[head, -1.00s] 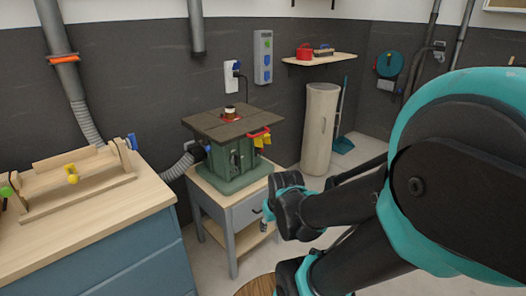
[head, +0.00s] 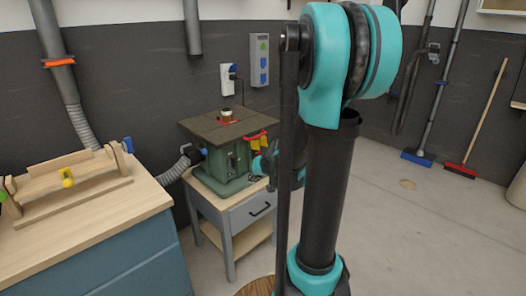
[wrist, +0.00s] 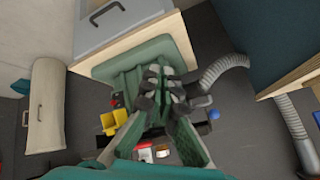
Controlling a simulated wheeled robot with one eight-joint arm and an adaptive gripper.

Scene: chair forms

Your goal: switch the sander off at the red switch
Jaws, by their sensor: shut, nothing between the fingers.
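The sander (head: 222,155) has a green body and a dark square top with a small drum on it, and stands on a grey cabinet. At its right side a red switch part (head: 255,135) shows under the edge of the top. My gripper (head: 268,165) is beside the sander's right side in the head view, partly hidden by my arm. In the wrist view my gripper (wrist: 165,85) is shut and empty in front of the sander's green base (wrist: 125,62). A yellow part (wrist: 112,121) with a little red shows left of the fingers. Contact cannot be told.
A wooden bench (head: 95,220) with a blue-grey front stands at the left. A grey hose (head: 180,166) joins the sander's left side. The cabinet (head: 240,215) has a black drawer handle. The floor (head: 420,240) at the right is clear; brooms lean at the far wall.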

